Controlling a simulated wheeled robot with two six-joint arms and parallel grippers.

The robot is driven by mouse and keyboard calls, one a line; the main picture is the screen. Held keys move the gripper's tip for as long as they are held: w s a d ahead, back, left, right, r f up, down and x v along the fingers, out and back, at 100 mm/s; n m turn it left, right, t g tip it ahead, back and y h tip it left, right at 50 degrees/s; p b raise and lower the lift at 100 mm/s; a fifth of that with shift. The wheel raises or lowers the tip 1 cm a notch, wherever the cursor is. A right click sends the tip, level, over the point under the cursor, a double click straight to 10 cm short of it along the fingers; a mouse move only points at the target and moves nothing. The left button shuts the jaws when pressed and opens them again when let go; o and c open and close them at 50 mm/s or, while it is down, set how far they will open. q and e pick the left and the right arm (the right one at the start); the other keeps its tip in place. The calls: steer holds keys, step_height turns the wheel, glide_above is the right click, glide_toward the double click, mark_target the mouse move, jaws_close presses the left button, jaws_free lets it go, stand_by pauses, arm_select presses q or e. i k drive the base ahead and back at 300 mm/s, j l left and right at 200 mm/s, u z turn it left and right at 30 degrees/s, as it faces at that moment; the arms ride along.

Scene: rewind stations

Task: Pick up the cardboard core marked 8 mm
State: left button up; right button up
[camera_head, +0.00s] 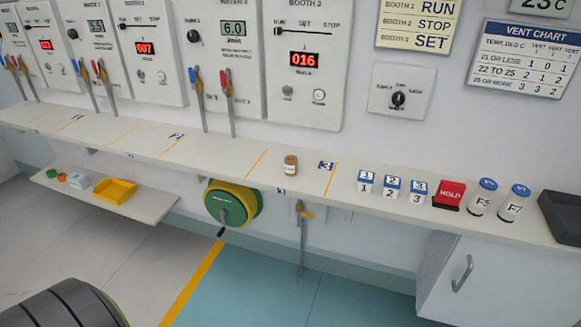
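A small brown cylinder (291,166), which looks like a cardboard core, stands upright on the long pale shelf (225,150), below the panel labelled booth 3. It has a pale label, but the marking is too small to read, so I cannot tell whether it says 8 mm. Nothing touches it. Neither of my grippers shows in the head view.
To its right stand small numbered blocks (366,182), a red HOLD block (449,194), blue-capped jars (482,198) and a dark tray (562,217). A green and yellow reel (232,204) hangs below the shelf. A lower shelf holds a yellow tray (115,191).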

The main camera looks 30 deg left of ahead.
mark_target(290, 162)
steer(key=i+l+u, duration=0.1)
steer(key=u, duration=0.3)
steer(key=i+l+u, duration=0.15)
steer(key=u, duration=0.2)
steer(key=i+l+u, duration=0.15)
steer(key=u, duration=0.25)
steer(key=l+u, duration=0.35)
steer(key=i+j, duration=0.05)
steer(key=j, duration=0.05)
